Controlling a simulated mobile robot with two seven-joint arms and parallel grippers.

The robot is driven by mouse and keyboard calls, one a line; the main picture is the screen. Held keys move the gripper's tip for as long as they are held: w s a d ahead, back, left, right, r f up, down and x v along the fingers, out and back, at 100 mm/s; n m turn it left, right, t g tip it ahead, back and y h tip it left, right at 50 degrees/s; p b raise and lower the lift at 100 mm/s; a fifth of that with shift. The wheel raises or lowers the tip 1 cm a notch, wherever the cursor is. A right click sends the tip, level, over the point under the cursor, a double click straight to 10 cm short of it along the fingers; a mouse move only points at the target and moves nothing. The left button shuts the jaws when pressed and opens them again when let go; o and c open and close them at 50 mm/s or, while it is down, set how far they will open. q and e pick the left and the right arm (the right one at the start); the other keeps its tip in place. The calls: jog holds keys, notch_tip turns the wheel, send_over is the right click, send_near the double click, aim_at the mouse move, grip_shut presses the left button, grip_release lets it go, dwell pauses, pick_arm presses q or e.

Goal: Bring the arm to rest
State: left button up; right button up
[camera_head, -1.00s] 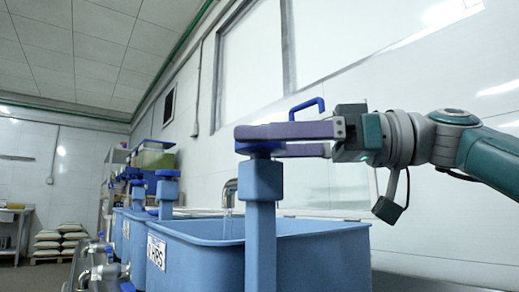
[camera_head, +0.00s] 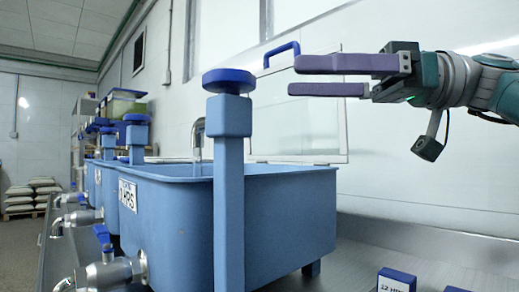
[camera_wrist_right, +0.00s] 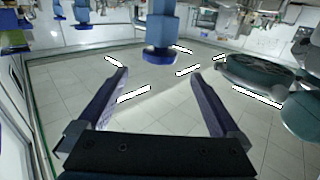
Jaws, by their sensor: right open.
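My right gripper (camera_head: 293,76) reaches in from the right in the head view, with its two purple fingers apart and nothing between them. Its fingertips are to the right of the round blue knob (camera_head: 229,81), with a clear gap between them. The knob tops an upright blue post (camera_head: 229,190) in front of a blue tank. In the right wrist view, the open fingers (camera_wrist_right: 159,74) show with an empty gap, and a blue post with a knob (camera_wrist_right: 160,30) appears upside down beyond them. My left gripper is not in view.
The blue tank (camera_head: 280,215) stands below and left of the gripper, with a metal tap (camera_head: 197,135) behind it. A blue handle (camera_head: 282,51) shows just behind the fingers. A small dark blue labelled box (camera_head: 396,280) sits at lower right. Valves (camera_head: 105,272) line the left.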

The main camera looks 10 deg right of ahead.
jog(key=s+a+f+m+h+p, duration=0.1)
jog(key=s+f+m+h+p, duration=0.25)
jog(key=f+p, duration=0.4)
jog(key=s+a+f+m+h+p, duration=0.1)
jog(key=s+f+m+h+p, duration=0.3)
jog(key=f+p, duration=0.35)
jog(key=s+d+r+m+t+h+p, duration=0.1)
jog(key=s+d+r+m+h+p, duration=0.35)
jog(key=s+p, duration=0.5)
jog(key=s+d+r+m+h+p, duration=0.3)
jog(key=s+d+h+p, duration=0.3)
jog(key=s+p, duration=0.3)
notch_tip(320, 180, up, 36)
jog(key=p, duration=3.4)
jog(key=shift+s+r+n+p, duration=0.2)
jog(key=shift+s+n+p, duration=0.1)
jog(key=shift+p, duration=0.1)
